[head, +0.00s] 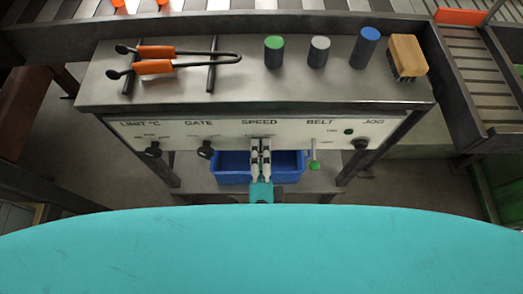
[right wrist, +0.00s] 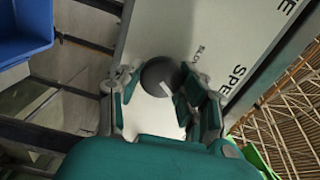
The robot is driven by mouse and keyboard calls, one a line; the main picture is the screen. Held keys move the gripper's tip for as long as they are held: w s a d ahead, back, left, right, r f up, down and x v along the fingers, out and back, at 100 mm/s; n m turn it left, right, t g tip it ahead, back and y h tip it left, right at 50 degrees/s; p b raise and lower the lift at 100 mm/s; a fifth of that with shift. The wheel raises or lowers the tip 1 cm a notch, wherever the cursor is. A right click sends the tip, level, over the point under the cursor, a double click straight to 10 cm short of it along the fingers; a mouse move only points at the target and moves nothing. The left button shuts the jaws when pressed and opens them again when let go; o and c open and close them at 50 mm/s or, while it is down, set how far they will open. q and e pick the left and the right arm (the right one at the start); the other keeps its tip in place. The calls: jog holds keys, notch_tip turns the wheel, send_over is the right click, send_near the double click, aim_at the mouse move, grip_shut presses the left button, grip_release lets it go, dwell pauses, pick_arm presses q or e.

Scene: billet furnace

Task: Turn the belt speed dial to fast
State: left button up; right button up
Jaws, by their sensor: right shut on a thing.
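The SPEED dial is a round black knob (right wrist: 158,74) on the pale control panel (head: 228,131); the right wrist view shows a light mark on it and part of the lettering beside it. In the head view the gripper hides this dial under the word SPEED. My right gripper (head: 260,150) reaches up to the panel there. In the right wrist view its fingers (right wrist: 160,98) stand on both sides of the knob and are shut on it. I cannot read which setting the mark points at. My left gripper is not in view.
The LIMIT knob (head: 153,149), GATE knob (head: 205,149), green-tipped BELT lever (head: 314,160) and JOG knob (head: 360,145) share the panel. A blue bin (head: 232,168) stands below. Tongs (head: 155,67), coloured cylinders (head: 273,52) and a brush (head: 407,55) are on the top shelf.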

jog(key=o, duration=1.2)
jog(key=s, duration=0.7)
jog(key=shift+s, duration=0.25)
